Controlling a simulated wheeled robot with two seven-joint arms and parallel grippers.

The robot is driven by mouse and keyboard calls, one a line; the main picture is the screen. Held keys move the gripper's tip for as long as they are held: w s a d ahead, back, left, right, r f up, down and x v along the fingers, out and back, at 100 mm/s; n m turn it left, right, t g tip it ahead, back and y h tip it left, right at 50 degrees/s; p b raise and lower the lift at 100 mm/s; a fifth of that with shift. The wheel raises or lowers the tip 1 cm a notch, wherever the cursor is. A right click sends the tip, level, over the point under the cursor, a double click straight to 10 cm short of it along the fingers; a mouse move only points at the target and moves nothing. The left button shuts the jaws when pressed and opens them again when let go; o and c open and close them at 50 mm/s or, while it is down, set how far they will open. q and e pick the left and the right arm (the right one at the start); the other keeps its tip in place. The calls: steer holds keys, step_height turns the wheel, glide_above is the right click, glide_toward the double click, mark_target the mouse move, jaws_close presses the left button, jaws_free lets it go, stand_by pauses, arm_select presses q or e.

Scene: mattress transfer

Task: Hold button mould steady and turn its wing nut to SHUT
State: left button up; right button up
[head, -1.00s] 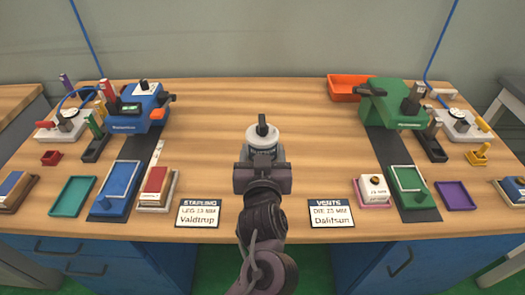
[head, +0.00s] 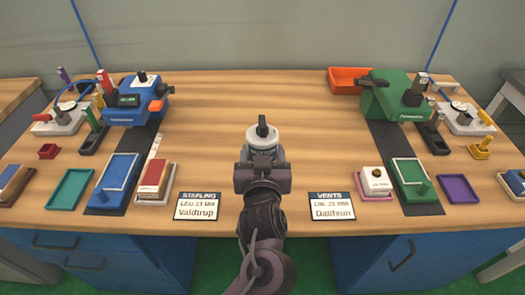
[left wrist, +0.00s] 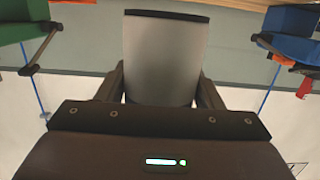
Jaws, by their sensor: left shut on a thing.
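The button mould is a pale grey cylinder (head: 263,139) with a black wing nut (head: 262,126) standing up on its top. It stands upright at the middle of the head view. My left gripper (head: 263,160) is shut on the mould from the near side. In the left wrist view the mould's plain grey side (left wrist: 163,60) fills the space between the two dark fingers. The wing nut is out of that view, and I cannot read any SHUT mark on the mould. My right gripper is in neither view.
A blue machine (head: 138,100) stands at the left and a green machine (head: 393,100) at the right. An orange bin (head: 346,80) is at the back. Two nameplates (head: 198,206) (head: 332,206) lie at the front edge. The wooden bench (head: 250,95) behind the mould is clear.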

arm_select(q)
steer(key=shift+f+b, duration=0.55)
steer(key=shift+f, duration=0.4)
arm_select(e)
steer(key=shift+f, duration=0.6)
arm_select(q)
steer(key=shift+f+b, duration=0.35)
steer(key=shift+f, duration=0.5)
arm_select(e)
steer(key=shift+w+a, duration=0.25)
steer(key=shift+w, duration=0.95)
arm_select(q)
steer(key=shift+f+b, duration=0.5)
steer(key=shift+f, duration=0.25)
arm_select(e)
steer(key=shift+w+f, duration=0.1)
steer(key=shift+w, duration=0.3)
